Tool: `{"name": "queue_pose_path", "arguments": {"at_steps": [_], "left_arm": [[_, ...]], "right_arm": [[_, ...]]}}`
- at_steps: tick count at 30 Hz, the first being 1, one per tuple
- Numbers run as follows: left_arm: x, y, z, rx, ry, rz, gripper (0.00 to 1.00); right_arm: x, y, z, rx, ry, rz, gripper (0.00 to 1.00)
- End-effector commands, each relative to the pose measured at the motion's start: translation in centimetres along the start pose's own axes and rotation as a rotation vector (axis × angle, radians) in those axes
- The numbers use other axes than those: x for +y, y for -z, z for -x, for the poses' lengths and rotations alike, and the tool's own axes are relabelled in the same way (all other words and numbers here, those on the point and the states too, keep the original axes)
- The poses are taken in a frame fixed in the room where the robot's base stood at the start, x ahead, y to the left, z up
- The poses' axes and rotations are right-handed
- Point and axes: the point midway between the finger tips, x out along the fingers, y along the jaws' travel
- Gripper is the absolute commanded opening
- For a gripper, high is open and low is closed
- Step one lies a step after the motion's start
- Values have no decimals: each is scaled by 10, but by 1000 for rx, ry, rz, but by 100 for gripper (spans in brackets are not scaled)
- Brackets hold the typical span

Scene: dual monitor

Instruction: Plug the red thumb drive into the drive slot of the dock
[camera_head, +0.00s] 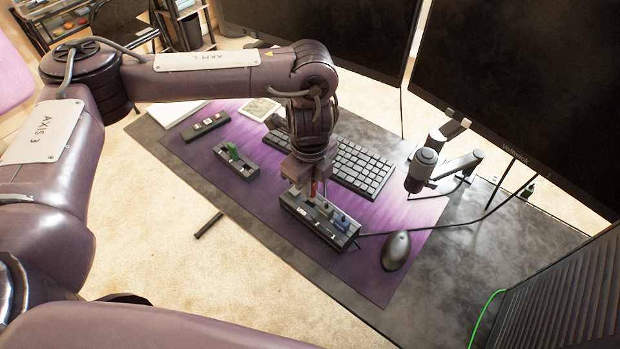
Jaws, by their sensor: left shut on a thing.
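The dock (333,233) is a long dark box with a row of slots, lying on the purple mat in front of the keyboard. Small blue-grey pieces stand in its right part. My left gripper (309,180) points down over the dock's far left part and is shut on the red thumb drive (313,189). Only a small red strip of the drive shows below the fingers. I cannot tell whether its lower end is above the dock or inside a slot. My right gripper is not in view.
A dark block (243,171) with a green piece (233,151) stands left of the dock, and another dark block (205,126) farther back. A keyboard (362,170) lies behind the dock, a mouse (396,250) right of it. Two monitors (520,90) stand behind. The front mat is clear.

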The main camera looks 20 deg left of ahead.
Motion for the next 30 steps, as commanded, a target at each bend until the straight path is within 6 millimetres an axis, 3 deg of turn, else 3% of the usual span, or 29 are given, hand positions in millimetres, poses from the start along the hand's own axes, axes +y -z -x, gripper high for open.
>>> {"name": "queue_pose_path", "arguments": {"at_steps": [4,30], "left_arm": [[0,0,-7,0,1,0,0],[0,0,-7,1,0,-1,0]], "right_arm": [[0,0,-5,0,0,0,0],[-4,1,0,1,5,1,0]]}}
